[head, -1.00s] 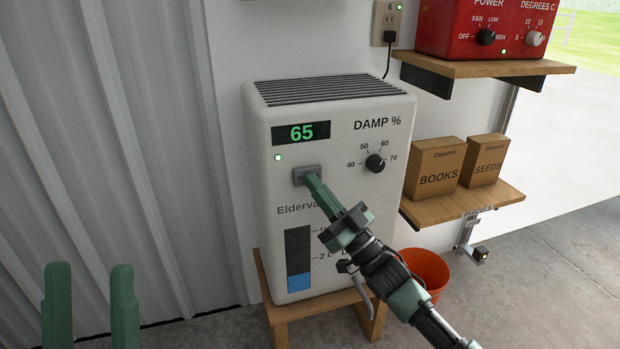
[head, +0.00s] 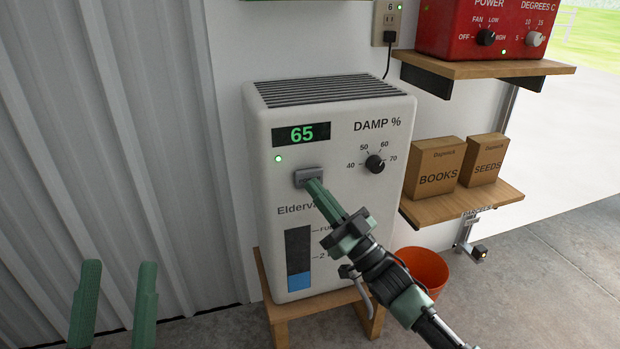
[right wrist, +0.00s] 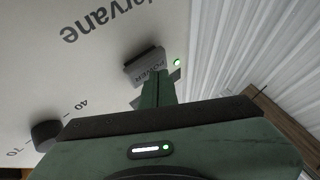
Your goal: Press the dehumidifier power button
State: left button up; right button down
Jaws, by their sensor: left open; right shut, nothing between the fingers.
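The white dehumidifier (head: 345,235) stands on a wooden stand against the wall. Its display (head: 301,134) reads 65 and a small green light (head: 279,159) is lit below it. The grey power button (head: 306,175) sits under the display; in the right wrist view its label POWER shows on the button (right wrist: 146,68). My right gripper (head: 313,185) is shut and empty, its fingertips at the lower edge of the button and partly covering it. I cannot tell whether they touch it. My left gripper (head: 115,305) is open and empty at the lower left, away from the dehumidifier.
The damp dial (head: 375,164) is right of the button. A shelf (head: 462,203) with two boxes and a red heater (head: 480,28) on a higher shelf are at the right. An orange bucket (head: 424,270) stands on the floor. Corrugated wall fills the left.

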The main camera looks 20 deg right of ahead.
pick_arm(q)
jog(key=w+f+g+y+p, duration=0.2)
jog(key=f+g, duration=0.6)
jog(key=f, duration=0.5)
jog(key=shift+w+a+f+y+p, duration=0.2)
jog(key=shift+w+a+y+p, duration=0.25)
jog(key=shift+w, duration=0.75)
pick_arm(e)
jog(key=shift+s+d, duration=0.1)
jog(key=shift+s, duration=2.5)
pick_arm(q)
jog(key=shift+d, duration=0.1)
